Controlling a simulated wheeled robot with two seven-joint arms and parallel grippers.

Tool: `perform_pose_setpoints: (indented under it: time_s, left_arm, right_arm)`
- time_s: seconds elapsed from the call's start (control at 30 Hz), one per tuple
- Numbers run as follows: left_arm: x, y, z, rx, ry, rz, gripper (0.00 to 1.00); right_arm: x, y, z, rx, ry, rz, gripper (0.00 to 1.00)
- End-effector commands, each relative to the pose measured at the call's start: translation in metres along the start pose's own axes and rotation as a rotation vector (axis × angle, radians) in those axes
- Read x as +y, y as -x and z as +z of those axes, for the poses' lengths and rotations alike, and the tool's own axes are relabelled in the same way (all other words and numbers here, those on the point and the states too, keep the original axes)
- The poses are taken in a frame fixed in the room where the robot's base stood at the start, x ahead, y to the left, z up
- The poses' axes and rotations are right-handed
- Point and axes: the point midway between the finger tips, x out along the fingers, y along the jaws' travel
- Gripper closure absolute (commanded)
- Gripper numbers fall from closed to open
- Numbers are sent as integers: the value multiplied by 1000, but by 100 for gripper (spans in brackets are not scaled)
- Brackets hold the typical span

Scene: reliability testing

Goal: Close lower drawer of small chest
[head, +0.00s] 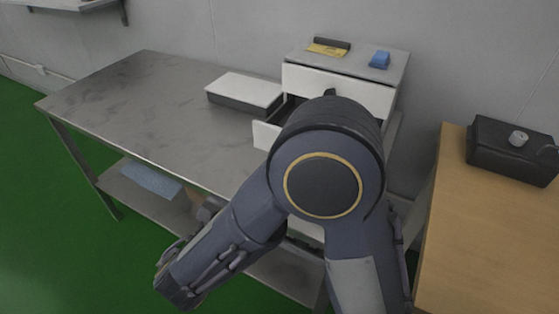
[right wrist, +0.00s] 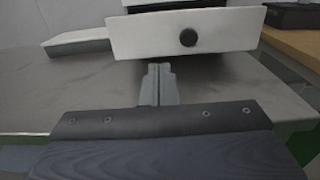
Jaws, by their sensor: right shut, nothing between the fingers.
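The small chest (head: 392,68) stands at the back right of the grey worktable. Its upper drawer front (head: 360,91) is white and looks flush with the body. The lower drawer (head: 265,136) is pulled out, with its dark inside partly showing. My arm hides much of its front. In the right wrist view the lower drawer's white front (right wrist: 135,37) with a round black knob (right wrist: 188,38) spans the top. My right gripper (right wrist: 159,72) is shut and empty, just below and in front of that panel; contact cannot be told. It is hidden in the head view. My left gripper is not in view.
A white-topped box (head: 245,90) lies on the worktable (head: 130,95) left of the chest. A blue item (head: 379,60) and a yellow item (head: 327,50) lie on the chest. A wooden table (head: 450,220) with a black box (head: 500,150) stands right. The worktable's left half is clear.

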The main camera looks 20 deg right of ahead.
Motion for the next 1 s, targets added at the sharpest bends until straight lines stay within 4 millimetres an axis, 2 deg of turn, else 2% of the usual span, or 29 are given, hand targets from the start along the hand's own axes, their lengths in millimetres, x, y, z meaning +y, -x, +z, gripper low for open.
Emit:
perform_pose_setpoints:
  time_s: [0.1,0.3,0.5,0.7,1.0]
  left_arm:
    - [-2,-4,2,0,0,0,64]
    - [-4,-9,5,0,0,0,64]
    - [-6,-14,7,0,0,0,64]
    - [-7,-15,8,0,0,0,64]
    - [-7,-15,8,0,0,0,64]
  right_arm:
    - [-2,-28,-2,2,-1,-8,100]
    - [-2,-70,-2,4,-3,-7,100]
    - [-1,-100,-2,4,-2,-5,100]
    - [-1,-111,-1,3,-1,-3,100]
    - [-1,-112,-1,3,-1,-2,100]
